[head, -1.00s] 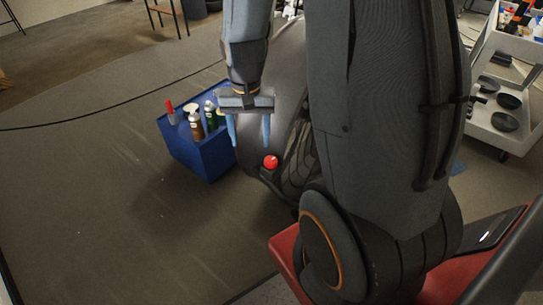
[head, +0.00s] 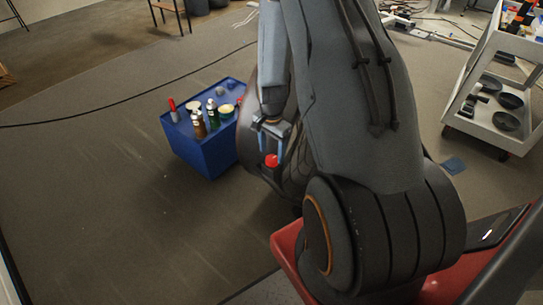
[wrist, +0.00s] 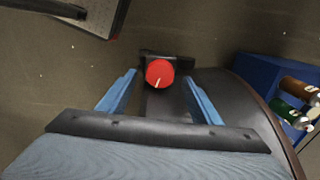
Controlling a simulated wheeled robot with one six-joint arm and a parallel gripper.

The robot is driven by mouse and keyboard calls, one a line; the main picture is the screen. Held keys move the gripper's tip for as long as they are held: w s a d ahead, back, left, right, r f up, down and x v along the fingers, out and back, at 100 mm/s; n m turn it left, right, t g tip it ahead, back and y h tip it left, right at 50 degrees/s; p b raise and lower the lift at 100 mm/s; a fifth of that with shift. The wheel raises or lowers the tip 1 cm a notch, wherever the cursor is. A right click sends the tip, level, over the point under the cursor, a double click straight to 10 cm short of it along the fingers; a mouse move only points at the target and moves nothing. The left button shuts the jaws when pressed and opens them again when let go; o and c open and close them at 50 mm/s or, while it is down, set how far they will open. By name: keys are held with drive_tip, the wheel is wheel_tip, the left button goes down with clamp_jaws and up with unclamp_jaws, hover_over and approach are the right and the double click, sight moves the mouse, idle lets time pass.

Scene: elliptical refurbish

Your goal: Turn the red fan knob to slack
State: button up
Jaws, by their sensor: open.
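The red fan knob (head: 271,160) sits on a dark bracket at the front of the dark elliptical machine (head: 249,125). My gripper (head: 271,150) is just above the knob in the head view. Its two blue fingers are open, one on each side of the knob's line in the wrist view (wrist: 160,88), with gaps between. Whether a finger touches the knob cannot be told, but it looks apart from both.
A blue box (head: 205,155) with several bottles and jars on top stands left of the machine. A white shelf cart (head: 470,125) with dark round parts is at the right. Floor at the left is clear; a black cable crosses it.

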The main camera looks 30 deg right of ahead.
sight(272, 159)
drive_tip(key=shift+f, duration=1.55)
